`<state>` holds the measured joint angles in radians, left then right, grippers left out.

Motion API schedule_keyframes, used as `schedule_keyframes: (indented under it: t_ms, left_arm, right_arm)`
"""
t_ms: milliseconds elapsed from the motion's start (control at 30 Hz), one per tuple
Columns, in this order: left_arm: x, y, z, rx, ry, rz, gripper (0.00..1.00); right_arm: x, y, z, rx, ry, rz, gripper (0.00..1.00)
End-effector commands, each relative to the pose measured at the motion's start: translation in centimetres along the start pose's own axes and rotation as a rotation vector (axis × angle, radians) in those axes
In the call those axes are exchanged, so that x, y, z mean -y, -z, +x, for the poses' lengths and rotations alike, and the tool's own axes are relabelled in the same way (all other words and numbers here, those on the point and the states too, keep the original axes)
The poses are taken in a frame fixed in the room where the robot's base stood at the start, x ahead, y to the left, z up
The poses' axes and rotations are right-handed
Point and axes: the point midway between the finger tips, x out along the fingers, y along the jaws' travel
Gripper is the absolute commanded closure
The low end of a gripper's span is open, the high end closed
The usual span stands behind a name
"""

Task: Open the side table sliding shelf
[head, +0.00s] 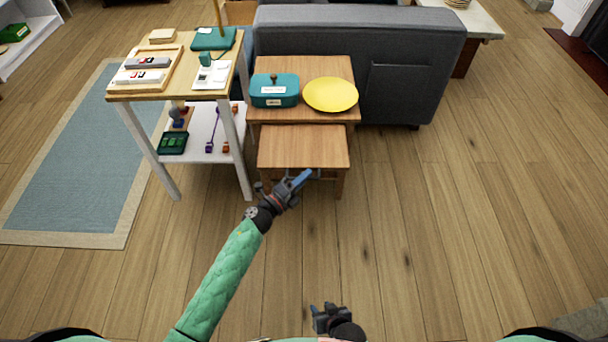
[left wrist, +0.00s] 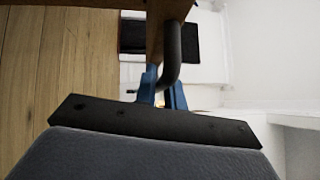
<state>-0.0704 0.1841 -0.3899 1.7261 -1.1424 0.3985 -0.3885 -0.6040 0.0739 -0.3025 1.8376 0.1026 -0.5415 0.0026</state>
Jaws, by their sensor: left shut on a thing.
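The wooden side table (head: 340,68) stands against the grey sofa. Its lower sliding shelf (head: 303,146) sticks out in front of the table top, with a bare surface. My left gripper (head: 300,178) is at the shelf's front edge. In the left wrist view, its blue fingers (left wrist: 162,90) are shut on a dark curved handle (left wrist: 173,55) below a brown wooden edge. The fingers hide part of the handle. My right gripper (head: 326,312) is low at the bottom centre, away from the table; its finger gap is unclear.
A teal box (head: 274,93) and a yellow plate (head: 330,95) are on the side table. A white-legged stand (head: 120,97) with several items is close on the left. The grey sofa (head: 358,45) is behind. The wooden floor (head: 420,220) in front and right is clear.

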Motion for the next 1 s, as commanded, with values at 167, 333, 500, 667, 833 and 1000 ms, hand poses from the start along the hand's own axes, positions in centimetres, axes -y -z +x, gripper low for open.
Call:
schedule_keyframes:
  t_ms: [167, 333, 500, 667, 833, 1000]
  left_arm:
    - [-0.2, -0.1, -0.1, 0.001, -0.003, 0.000, 1.00]
    - [-0.2, -0.1, -0.1, 0.001, -0.003, 0.001, 0.81]
    - [-0.1, -0.1, -0.1, 0.001, -0.002, 0.000, 0.68]
    - [-0.1, 0.0, -0.1, 0.000, -0.001, 0.000, 0.68]
    - [-0.2, -0.1, -1.1, 0.001, -0.003, 0.001, 0.68]
    - [-0.2, 0.0, -3.6, 0.001, -0.003, 0.000, 0.68]
  right_arm:
    - [0.0, 0.0, 0.0, 0.000, 0.000, 0.000, 0.64]
    - [-0.1, 0.0, 0.0, -0.001, -0.001, 0.000, 0.64]
    - [-0.1, 0.0, 0.0, -0.001, -0.001, -0.001, 0.64]
    - [-0.1, 0.0, 0.0, 0.000, -0.002, -0.001, 0.64]
    - [-0.2, -0.1, 0.1, 0.000, -0.002, -0.001, 0.64]
    - [-0.2, -0.1, 0.2, -0.001, -0.002, -0.001, 0.64]
